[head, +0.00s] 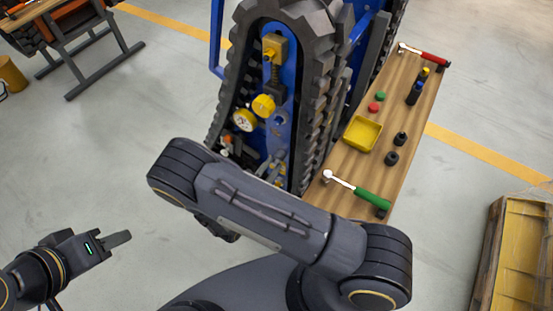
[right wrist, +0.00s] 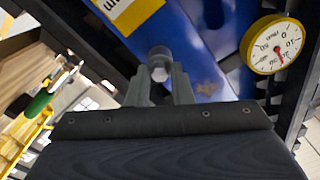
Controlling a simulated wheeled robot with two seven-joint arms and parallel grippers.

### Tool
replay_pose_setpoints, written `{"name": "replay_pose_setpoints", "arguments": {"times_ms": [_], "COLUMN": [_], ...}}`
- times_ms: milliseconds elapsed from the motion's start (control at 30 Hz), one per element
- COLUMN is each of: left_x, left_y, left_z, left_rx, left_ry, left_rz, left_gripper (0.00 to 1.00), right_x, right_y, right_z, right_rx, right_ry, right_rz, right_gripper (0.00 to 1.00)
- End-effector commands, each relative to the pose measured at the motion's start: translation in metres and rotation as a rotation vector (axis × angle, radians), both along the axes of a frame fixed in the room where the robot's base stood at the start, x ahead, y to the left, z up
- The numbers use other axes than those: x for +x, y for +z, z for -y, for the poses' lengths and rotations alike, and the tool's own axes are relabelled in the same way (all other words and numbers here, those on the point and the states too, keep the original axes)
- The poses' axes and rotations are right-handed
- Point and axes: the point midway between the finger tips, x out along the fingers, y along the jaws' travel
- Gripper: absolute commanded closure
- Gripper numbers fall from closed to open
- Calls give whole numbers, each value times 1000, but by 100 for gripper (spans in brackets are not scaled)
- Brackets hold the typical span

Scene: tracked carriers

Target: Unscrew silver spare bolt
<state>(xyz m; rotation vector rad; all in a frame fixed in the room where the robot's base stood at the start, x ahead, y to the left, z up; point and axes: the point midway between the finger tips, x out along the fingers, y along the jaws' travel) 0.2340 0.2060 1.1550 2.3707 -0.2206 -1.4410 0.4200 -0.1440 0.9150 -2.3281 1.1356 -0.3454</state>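The silver bolt (right wrist: 159,70) stands out from the blue panel (right wrist: 192,40) of the tracked carrier in the right wrist view. My right gripper (right wrist: 160,78) has one finger on each side of the bolt head. The fingers are about a bolt's width apart and seem to touch it. In the head view my right arm hides this gripper, and I cannot make out the bolt. The carrier (head: 281,90) stands upright at the top middle. My left gripper (head: 118,240) is at the lower left, away from everything; its fingers overlap in this view.
A wooden bench (head: 345,170) right of the carrier holds a green-handled wrench (head: 360,192), a red-handled wrench (head: 424,54), a yellow tray (head: 362,133) and small parts. A round gauge (right wrist: 272,45) is right of the bolt. A crate (head: 491,255) stands lower right.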

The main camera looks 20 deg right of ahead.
Motion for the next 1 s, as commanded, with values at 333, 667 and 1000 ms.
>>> {"name": "replay_pose_setpoints", "arguments": {"times_ms": [333, 667, 1000], "left_x": [0, 0, 0], "left_y": [-1, -35, -50], "left_z": [0, 0, 0], "left_rx": [0, 0, 0], "left_ry": [0, 0, 0], "left_rz": [0, 0, 0], "left_gripper": [64, 64, 64], "right_x": [0, 0, 0], "right_y": [0, -5, -1], "right_z": [0, 0, 0], "right_rx": [6, 330, 548], "right_ry": [-1, 0, 0], "right_rz": [9, 424, 704], "right_gripper": [69, 69, 69]}}
